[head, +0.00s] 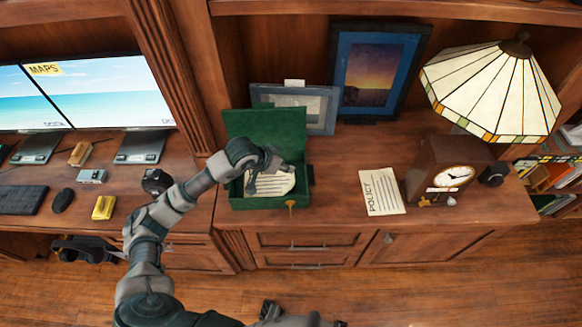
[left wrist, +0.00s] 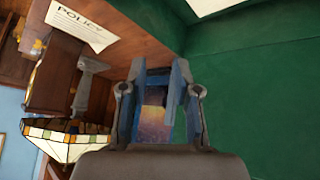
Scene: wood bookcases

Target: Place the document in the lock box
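The lock box (head: 262,126) is a green box on the desk in the head view, its lid open at the back. A cream paper document (head: 275,184) lies inside it. A white sheet (left wrist: 212,5), cut off by the top edge of the left wrist view, looks like the same paper against green walls (left wrist: 255,90). My left gripper (head: 268,172) reaches into the box over the document. In the left wrist view its fingers (left wrist: 160,100) are apart with nothing between them. My right gripper cannot be made out.
Framed pictures (head: 375,72) stand behind. Monitors (head: 110,90) are at left. Bare desk lies between box and POLICY sheet.

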